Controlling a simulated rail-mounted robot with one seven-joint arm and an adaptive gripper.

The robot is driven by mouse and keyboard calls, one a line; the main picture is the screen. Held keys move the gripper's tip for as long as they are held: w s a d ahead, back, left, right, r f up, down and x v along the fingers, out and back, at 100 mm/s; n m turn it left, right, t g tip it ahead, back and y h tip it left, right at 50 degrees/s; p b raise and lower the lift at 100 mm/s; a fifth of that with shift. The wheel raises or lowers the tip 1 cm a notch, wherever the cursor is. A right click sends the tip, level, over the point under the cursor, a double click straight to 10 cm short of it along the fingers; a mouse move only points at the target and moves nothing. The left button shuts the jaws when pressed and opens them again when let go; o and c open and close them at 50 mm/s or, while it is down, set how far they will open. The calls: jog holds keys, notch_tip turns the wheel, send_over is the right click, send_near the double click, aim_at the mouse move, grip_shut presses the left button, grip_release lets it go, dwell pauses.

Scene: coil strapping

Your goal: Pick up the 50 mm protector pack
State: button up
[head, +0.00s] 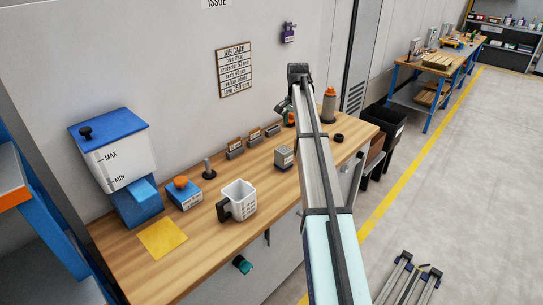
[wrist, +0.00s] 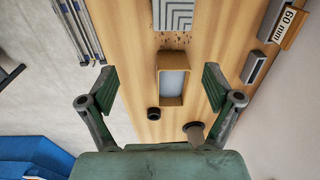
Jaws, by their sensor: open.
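Small dark grey packs with cards behind them stand in a row along the wall side of the bench, including one at the left (head: 235,152). Their labels are too small to read in the head view. In the wrist view, one card (wrist: 288,25) reads 60 mm; a dark grey block (wrist: 253,67) lies nearer, its label not visible. I cannot tell which is the 50 mm pack. My gripper (wrist: 159,80) is open and empty above the bench, over a tan tray with a grey inside (wrist: 172,60). In the head view my arm partly hides this area.
A black ring (wrist: 153,114) and a dark cylinder (wrist: 194,133) are close by.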

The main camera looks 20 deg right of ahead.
jog(key=r, duration=0.2)
send_over(284, 149)
jog(key=shift+g, duration=0.3)
notch_tip(284, 149, down, 12)
jog(key=p, duration=0.4)
jog(key=shift+s+a+f, duration=0.1)
jog(key=shift+s+a, duration=0.05)
jog(key=shift+f+p, duration=1.4)
jog(key=shift+f, duration=1.25)
jog(key=c, duration=1.3)
